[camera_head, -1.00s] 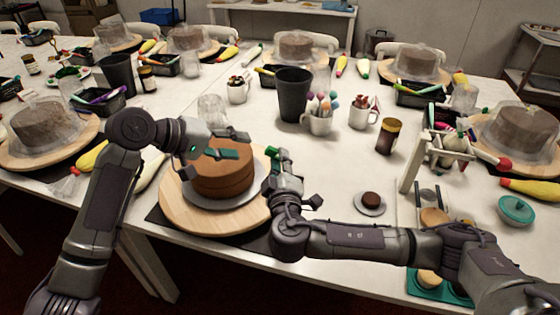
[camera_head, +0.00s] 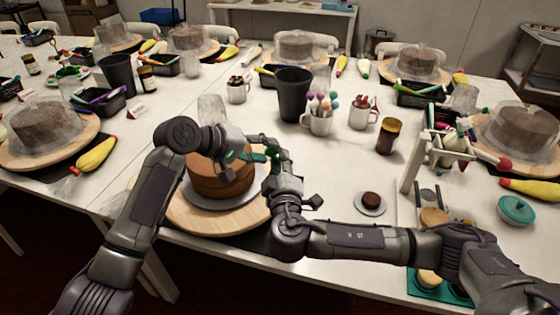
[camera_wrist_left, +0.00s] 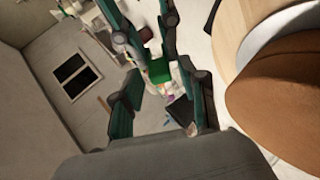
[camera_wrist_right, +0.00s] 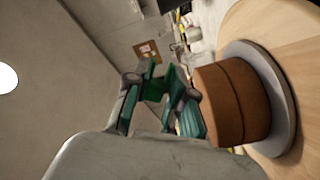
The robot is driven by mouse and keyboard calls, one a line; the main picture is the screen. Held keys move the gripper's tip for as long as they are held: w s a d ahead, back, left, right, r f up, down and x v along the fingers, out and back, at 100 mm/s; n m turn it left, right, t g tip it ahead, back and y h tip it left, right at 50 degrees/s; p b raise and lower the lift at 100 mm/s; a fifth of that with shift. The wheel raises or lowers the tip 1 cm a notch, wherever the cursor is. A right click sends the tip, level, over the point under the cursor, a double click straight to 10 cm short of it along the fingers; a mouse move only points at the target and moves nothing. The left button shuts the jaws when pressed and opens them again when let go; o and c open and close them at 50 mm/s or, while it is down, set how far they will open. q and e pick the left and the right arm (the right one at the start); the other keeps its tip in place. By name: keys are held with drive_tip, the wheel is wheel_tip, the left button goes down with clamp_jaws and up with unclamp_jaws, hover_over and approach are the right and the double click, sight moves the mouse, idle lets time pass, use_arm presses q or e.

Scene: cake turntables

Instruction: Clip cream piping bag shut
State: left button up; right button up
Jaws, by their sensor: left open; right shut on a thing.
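My left gripper (camera_head: 248,147) is above the cake in the head view, facing my right gripper (camera_head: 274,160) at close range. In the left wrist view my left gripper (camera_wrist_left: 160,92) is open. A small green piece (camera_wrist_left: 158,71) shows beyond the gap between its fingers. In the right wrist view my right gripper (camera_wrist_right: 158,88) is shut on a small green thing (camera_wrist_right: 154,88), too small to identify surely. I cannot make out a cream piping bag between the grippers. A yellow bag-like thing (camera_head: 95,155) lies at the left.
A brown cake (camera_head: 222,180) stands on a grey disc and wooden turntable (camera_head: 205,217) below the grippers. A black cup (camera_head: 293,95), mugs (camera_head: 317,123) and a brown jar (camera_head: 389,136) stand behind. A white rack (camera_head: 412,160) stands at the right.

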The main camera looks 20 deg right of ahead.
use_arm(q)
clamp_jaws()
use_arm(e)
drive_tip(key=o, duration=0.8)
drive_tip(key=shift+c, duration=0.2)
drive_tip(key=v, duration=0.8)
